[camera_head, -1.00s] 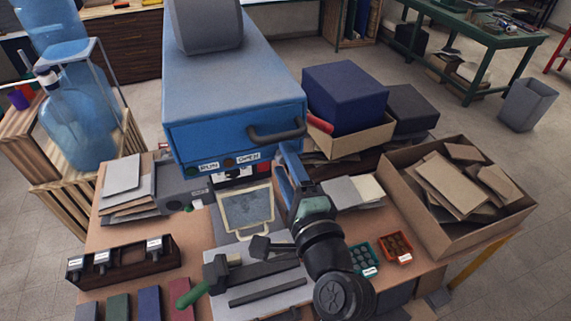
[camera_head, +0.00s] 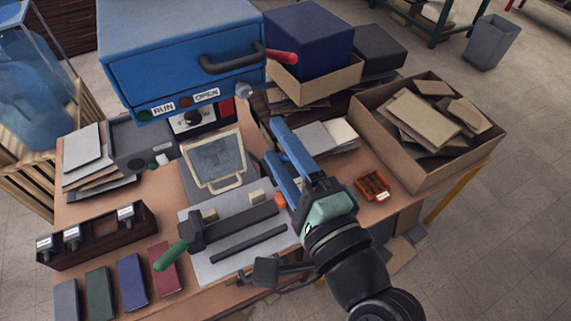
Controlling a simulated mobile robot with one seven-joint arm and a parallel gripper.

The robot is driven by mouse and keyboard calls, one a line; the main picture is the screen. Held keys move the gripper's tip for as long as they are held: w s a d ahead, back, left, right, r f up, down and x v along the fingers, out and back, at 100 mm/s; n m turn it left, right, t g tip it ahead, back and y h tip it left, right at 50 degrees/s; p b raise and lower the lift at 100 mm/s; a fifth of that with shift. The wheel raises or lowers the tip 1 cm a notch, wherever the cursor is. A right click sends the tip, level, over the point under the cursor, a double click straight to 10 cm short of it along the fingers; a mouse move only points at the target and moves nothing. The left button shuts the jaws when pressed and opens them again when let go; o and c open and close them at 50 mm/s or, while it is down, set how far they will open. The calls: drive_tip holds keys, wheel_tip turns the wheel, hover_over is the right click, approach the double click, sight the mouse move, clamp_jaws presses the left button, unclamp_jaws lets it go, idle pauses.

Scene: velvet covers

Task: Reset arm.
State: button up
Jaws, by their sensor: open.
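My gripper (camera_head: 274,141) shows in the head view, right of the middle. Its two blue fingers stand apart, point up and to the left, and hold nothing that I can see. They are above the bench (camera_head: 178,205), near the right side of the framed screen piece (camera_head: 216,160). My dark wrist and arm run from the gripper down to the lower right and hide part of the bench's right side.
A blue machine (camera_head: 178,70) with RUN and OPEN labels stands behind. A grey plate with black bars (camera_head: 238,235) and a green-handled tool (camera_head: 170,254) lie left of the gripper. A cardboard box (camera_head: 424,165), orange tray (camera_head: 373,186) and coloured covers (camera_head: 131,282) are around.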

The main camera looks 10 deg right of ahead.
drive_tip(key=shift+v, duration=0.85)
drive_tip(key=w+a+r+n+t+h+b, duration=0.1)
drive_tip(key=w+r+n+t+b, duration=0.1)
drive_tip(key=r+n, duration=0.45)
drive_tip(key=w+a+r+n+t+h+b, duration=0.1)
drive_tip(key=w+r+n+t+h, duration=0.2)
drive_tip(key=r, duration=0.7)
drive_tip(key=s+a+r+n+t+b, duration=0.1)
drive_tip(key=s+r+n+t, duration=0.1)
drive_tip(key=r, duration=0.5)
drive_tip(key=s+a+r+n+t+h+b, duration=0.1)
drive_tip(key=s+r+n+t, duration=0.2)
drive_tip(key=r, duration=0.4)
drive_tip(key=shift+s+r+n+h, duration=0.2)
drive_tip(key=shift+s+n+h, duration=0.1)
drive_tip(key=shift+s+n, duration=0.55)
drive_tip(key=shift+w+a+f, duration=0.1)
drive_tip(key=shift+w, duration=0.05)
